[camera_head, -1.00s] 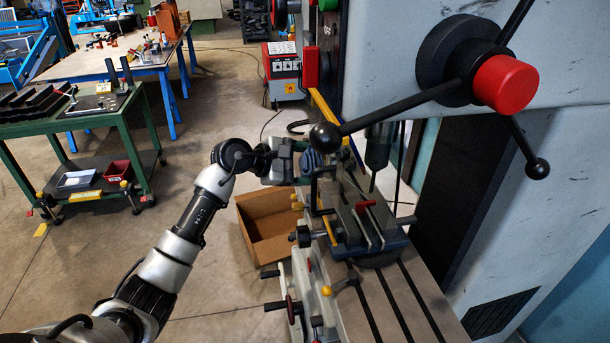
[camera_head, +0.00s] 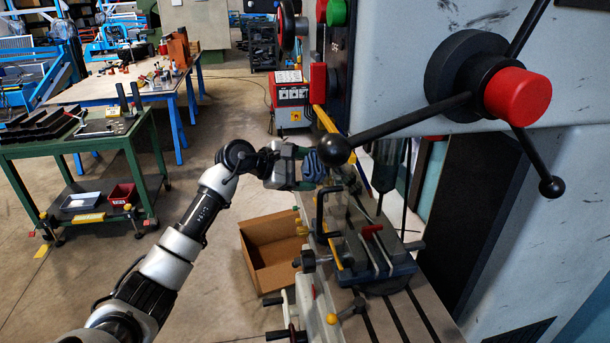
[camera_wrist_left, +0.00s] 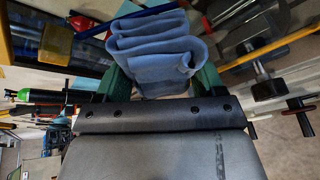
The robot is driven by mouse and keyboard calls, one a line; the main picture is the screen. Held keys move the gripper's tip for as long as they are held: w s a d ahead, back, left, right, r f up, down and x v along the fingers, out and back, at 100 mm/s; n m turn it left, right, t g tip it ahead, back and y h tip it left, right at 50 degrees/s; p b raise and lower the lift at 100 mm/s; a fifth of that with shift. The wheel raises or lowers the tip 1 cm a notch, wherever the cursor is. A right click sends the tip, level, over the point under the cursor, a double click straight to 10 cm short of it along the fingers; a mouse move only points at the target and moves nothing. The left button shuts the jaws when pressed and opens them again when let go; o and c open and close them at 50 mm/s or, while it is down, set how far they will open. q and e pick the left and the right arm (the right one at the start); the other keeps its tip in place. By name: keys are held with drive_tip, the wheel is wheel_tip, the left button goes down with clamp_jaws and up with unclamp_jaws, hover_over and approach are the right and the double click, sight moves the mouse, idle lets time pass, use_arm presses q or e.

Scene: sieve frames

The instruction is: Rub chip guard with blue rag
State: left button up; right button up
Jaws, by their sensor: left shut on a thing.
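My left gripper (camera_head: 300,168) is shut on the folded blue rag (camera_head: 314,168), in the middle of the head view. The rag also shows in the left wrist view (camera_wrist_left: 155,52), bunched in thick folds between the green fingers. My right gripper is not in view.
A black lever with a red hub (camera_head: 517,97) crosses in front of the spindle. A vise (camera_head: 375,250) sits on the slotted machine table below. An open cardboard box (camera_head: 270,252) stands on the floor. A green cart (camera_head: 140,150) is at the left.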

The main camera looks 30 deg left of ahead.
use_arm(q)
drive_tip(key=s+d+b, duration=0.1)
drive_tip(key=s+d, duration=0.4)
drive_tip(key=s, duration=0.1)
drive_tip(key=shift+s+r, duration=0.2)
drive_tip(key=shift+s, duration=0.05)
idle(0.6)
drive_tip(key=shift+a, duration=0.1)
drive_tip(key=s+a+b, duration=0.2)
drive_tip(key=a, duration=0.1)
drive_tip(key=s+a+b, duration=0.1)
drive_tip(key=b, duration=0.1)
drive_tip(key=shift+s+a, duration=0.25)
drive_tip(key=shift+a, duration=0.15)
